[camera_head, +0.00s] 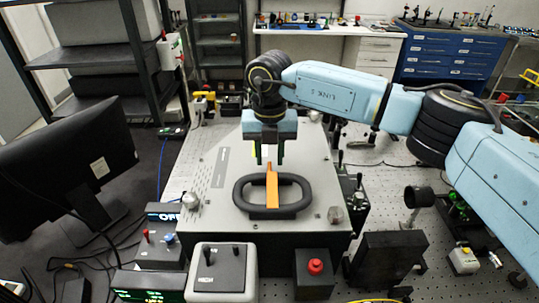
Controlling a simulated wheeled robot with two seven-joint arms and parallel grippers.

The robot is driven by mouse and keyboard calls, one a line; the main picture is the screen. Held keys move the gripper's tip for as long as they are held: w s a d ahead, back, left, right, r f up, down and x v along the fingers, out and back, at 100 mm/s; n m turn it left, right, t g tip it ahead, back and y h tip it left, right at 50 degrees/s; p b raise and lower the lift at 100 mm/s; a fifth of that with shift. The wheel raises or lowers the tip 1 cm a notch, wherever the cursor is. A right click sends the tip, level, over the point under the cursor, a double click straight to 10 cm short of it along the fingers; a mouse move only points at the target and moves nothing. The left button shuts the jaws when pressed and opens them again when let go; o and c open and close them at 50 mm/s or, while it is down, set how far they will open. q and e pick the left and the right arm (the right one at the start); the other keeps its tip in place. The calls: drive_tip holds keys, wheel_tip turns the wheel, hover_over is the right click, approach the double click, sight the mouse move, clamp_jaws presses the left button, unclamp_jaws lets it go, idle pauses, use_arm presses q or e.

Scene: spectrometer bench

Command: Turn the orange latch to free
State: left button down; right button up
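The orange latch (271,188) is a narrow upright bar, running roughly front to back, on the grey spectrometer box (215,205). A black oval handle (240,195) surrounds its lower part. My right gripper (269,160) points down above the handle, at the far end of the latch. Its two fingers are apart, one on each side of the latch's upper end in the picture. I cannot tell whether the fingers touch the latch or how deep it sits between them. My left gripper is not in view.
In front stand a white switch box (221,273), a black box with a red button (315,267) and a display reading "OFF" (168,217). A black monitor (70,165) stands at the left. Black optics mounts (388,262) stand at the right on the perforated bench.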

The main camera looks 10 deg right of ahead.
drive_tip(key=shift+f, duration=0.65)
clamp_jaws()
